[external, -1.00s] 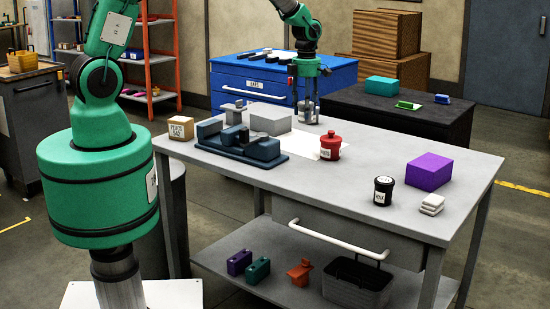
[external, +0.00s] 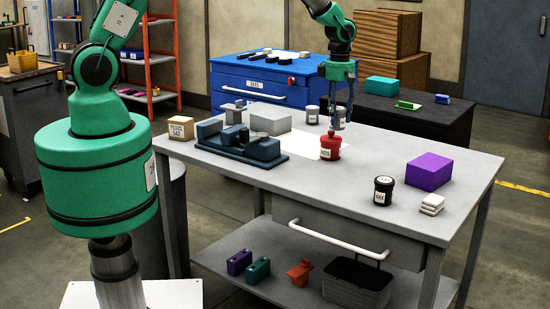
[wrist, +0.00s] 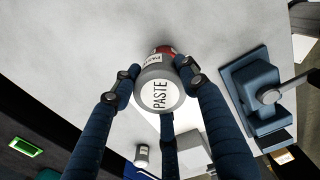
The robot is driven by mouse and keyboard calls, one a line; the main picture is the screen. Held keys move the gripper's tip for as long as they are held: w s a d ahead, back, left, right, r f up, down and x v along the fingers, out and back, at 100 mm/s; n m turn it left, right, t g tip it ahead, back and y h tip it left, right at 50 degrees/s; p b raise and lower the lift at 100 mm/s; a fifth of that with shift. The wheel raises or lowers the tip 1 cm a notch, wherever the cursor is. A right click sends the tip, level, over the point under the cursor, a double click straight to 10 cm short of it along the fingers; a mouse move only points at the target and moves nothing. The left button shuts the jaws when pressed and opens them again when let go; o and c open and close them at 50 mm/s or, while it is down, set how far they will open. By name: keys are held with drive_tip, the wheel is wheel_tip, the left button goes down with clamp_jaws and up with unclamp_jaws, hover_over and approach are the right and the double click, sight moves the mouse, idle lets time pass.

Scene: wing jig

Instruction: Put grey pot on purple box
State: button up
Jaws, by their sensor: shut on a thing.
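The grey pot (external: 338,119) is held in my gripper (external: 340,122), above the table near the red pot. In the wrist view the blue fingers of my gripper (wrist: 160,88) close around the grey pot (wrist: 159,93), whose round end is labelled "PASTE". The purple box (external: 429,171) sits at the right of the grey table, well to the right of my gripper, with its top bare. It is not seen in the wrist view.
A red pot (external: 330,146) stands just below the held pot in the picture. Another grey pot (external: 312,114) stands left of my gripper. A black pot (external: 384,191) and white blocks (external: 432,204) are near the purple box. A dark blue vise (external: 262,149) lies left.

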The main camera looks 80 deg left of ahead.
drive_tip(key=w+d+m+p, duration=0.2)
drive_tip(key=d+m, duration=0.3)
drive_tip(key=d, duration=0.6)
drive_tip(key=w+d+m+p, duration=0.3)
drive_tip(key=w+d+m, duration=0.2)
drive_tip(key=d, duration=0.7)
drive_tip(key=shift+w+d+r, duration=0.15)
drive_tip(key=shift+w+r, duration=0.1)
drive_tip(key=shift+r, duration=0.2)
hover_over(428, 164)
drive_tip(key=shift+d+f+p, duration=0.15)
drive_tip(key=shift+f+p, duration=0.2)
drive_tip(key=shift+f, duration=0.4)
drive_tip(key=shift+s, duration=0.1)
drive_tip(key=shift+f, duration=0.1)
drive_tip(key=shift+f, duration=1.65)
